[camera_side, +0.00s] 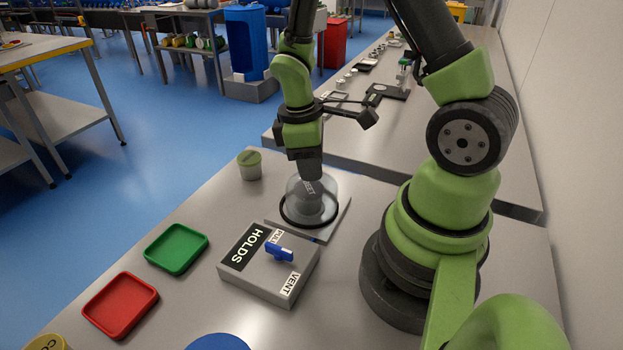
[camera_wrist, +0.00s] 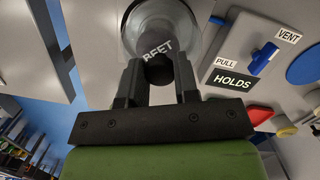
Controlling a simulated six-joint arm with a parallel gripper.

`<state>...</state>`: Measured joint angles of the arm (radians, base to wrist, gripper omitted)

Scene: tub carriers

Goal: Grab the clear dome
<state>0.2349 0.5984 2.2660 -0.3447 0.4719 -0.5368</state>
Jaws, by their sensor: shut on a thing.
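The clear dome (camera_side: 297,204) stands upright on a grey square plate (camera_side: 338,215), inside a black ring at its foot. In the wrist view the dome (camera_wrist: 150,20) is at the top centre, with a dark knob (camera_wrist: 158,60) bearing partly readable white letters. My gripper (camera_side: 309,179) comes straight down over the dome's top. In the wrist view the fingers of my gripper (camera_wrist: 158,76) are on either side of the knob, shut on it. The dome appears seated on the plate; no gap shows beneath it.
A grey box (camera_side: 240,283) beside the plate has a blue lever (camera_side: 279,251) between PULL and VENT labels and a panel reading HOLDS (camera_side: 248,247). A green tray (camera_side: 176,248), a red tray (camera_side: 121,305) and a lidded tub (camera_side: 250,166) stand around. The front left bench is partly clear.

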